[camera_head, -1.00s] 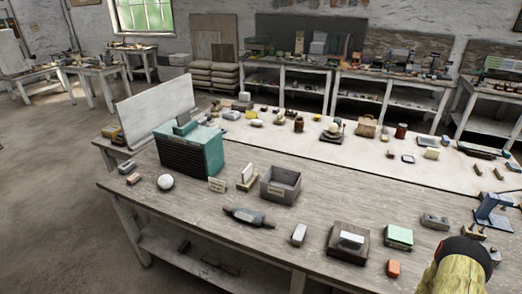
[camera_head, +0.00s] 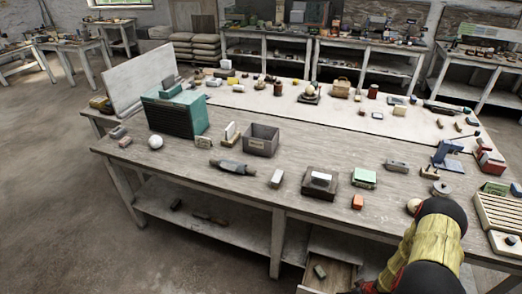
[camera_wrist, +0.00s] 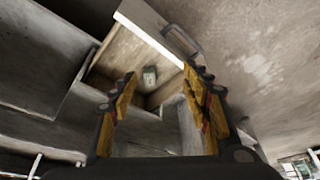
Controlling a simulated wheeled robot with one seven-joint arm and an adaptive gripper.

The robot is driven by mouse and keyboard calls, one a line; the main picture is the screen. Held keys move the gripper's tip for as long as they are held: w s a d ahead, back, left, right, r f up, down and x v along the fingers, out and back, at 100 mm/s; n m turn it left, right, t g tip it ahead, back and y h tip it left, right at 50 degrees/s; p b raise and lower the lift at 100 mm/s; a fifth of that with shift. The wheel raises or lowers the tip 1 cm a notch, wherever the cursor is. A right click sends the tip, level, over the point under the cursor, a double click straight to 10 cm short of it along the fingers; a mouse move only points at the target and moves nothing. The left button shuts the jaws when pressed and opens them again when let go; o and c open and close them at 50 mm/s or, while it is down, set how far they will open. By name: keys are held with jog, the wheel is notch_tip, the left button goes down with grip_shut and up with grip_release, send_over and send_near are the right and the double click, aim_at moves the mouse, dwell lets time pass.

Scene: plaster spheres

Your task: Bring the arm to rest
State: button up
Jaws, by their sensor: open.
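My arm (camera_head: 432,240), yellow with black and red joints, reaches down past the front edge of the workbench at the lower right of the head view. My gripper (camera_wrist: 160,76) shows in the wrist view with its two yellow-and-black fingers spread apart and nothing between them.
A white sphere (camera_head: 155,142) lies at the left of the workbench (camera_head: 200,190), and a cream sphere (camera_head: 413,206) sits just beside my arm. A teal cabinet (camera_head: 176,113), a grey bin (camera_head: 261,140) and a slatted tray (camera_head: 498,214) stand on the bench. Open floor (camera_head: 60,210) lies left.

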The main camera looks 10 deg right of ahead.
jog(key=s+f+m+g, duration=0.1)
jog(key=s+m+g, duration=0.15)
jog(key=s, duration=0.55)
jog(key=s+d+r+m+g, duration=0.1)
jog(key=s+r+m+g, duration=0.2)
jog(key=r, duration=0.7)
jog(key=w+a+r+g+h+b, duration=0.1)
jog(key=w+a+r+b, duration=0.1)
jog(key=r, duration=0.7)
jog(key=w+a+r+b, duration=0.1)
jog(key=a+r, duration=0.1)
jog(key=r, duration=0.7)
jog(key=a+r+n+t+b, duration=0.3)
jog(key=a+r+t+b, duration=0.4)
jog(key=a+r, duration=1.8)
jog(key=shift+a+r+t, duration=0.2)
jog(key=shift+r+t, duration=0.35)
jog(key=shift+r, duration=0.5)
jog(key=shift+s, duration=0.15)
jog(key=shift+c, duration=0.5)
